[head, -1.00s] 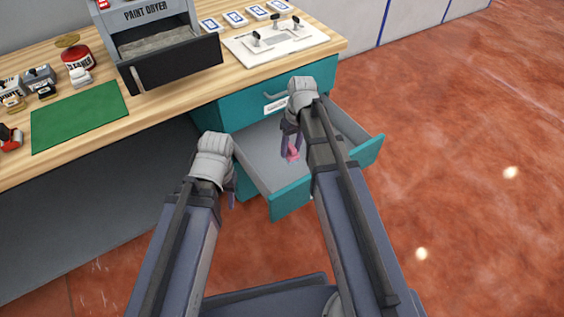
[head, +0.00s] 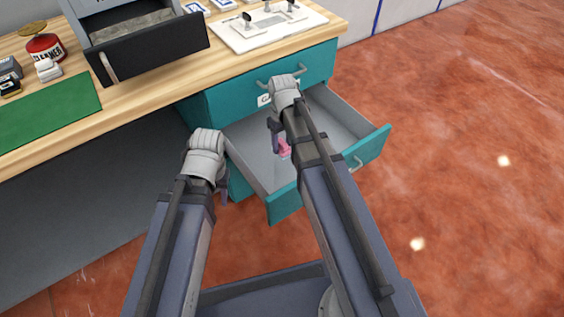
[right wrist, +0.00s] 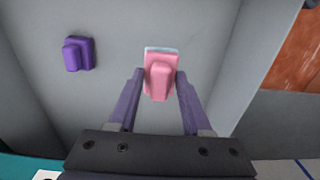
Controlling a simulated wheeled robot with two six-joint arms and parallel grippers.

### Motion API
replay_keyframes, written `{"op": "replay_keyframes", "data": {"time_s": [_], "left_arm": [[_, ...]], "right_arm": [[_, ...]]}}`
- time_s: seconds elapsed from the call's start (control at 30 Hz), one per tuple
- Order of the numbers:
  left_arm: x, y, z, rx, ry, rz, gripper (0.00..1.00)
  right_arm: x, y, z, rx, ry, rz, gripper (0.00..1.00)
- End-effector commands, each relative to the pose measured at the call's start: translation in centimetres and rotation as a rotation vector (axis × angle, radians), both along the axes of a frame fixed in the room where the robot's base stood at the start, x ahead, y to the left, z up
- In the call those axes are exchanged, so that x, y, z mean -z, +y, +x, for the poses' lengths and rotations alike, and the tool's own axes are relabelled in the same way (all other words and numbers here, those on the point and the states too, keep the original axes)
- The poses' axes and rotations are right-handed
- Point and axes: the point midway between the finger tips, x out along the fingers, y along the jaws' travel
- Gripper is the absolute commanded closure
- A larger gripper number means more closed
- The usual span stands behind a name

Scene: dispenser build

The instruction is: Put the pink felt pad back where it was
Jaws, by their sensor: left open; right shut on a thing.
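The pink felt pad (head: 284,148) is inside the open teal drawer (head: 285,205). My right gripper (head: 279,142) reaches into the drawer and is shut on the pad. In the right wrist view the pad (right wrist: 160,80) sits between the two fingertips, over the grey drawer floor. A thin pale-blue strip (right wrist: 161,49) shows along its far edge. I cannot tell whether the pad touches the floor. My left gripper (head: 223,192) hangs empty left of the drawer, in front of the bench; its fingers are mostly hidden by its wrist.
A purple block (right wrist: 78,54) lies on the drawer floor, left of the pad in the right wrist view. The drawer walls stand close around my right gripper. The bench above holds a paint dryer (head: 150,45), a green mat (head: 45,112) and a white switch panel (head: 268,30).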

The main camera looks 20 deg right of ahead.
Motion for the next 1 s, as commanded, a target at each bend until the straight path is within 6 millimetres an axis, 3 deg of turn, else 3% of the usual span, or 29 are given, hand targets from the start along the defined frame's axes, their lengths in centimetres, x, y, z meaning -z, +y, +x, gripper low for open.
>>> {"op": "replay_keyframes", "data": {"time_s": [0.03, 0.2, 0.47, 0.8, 1.0], "left_arm": [[1.7, 0.0, 0.0, 0.001, 0.000, 0.001, 0.55], [3.8, 0.0, 0.0, 0.004, -0.001, 0.001, 0.55], [4.0, 0.0, 0.0, 0.005, -0.002, 0.000, 0.55], [7.6, -0.1, 0.1, 0.011, -0.001, -0.004, 0.55], [7.4, -0.1, 0.1, 0.012, -0.001, -0.004, 0.55]], "right_arm": [[1.7, 0.0, 0.0, 0.000, 0.000, 0.000, 0.96], [3.8, 0.0, 0.0, 0.000, 0.000, 0.000, 0.96], [4.0, 0.0, 0.0, 0.000, 0.000, 0.001, 0.96], [7.6, 0.0, 0.0, 0.000, 0.000, 0.001, 0.96], [7.4, 0.0, 0.0, 0.000, 0.000, 0.001, 0.96]]}}
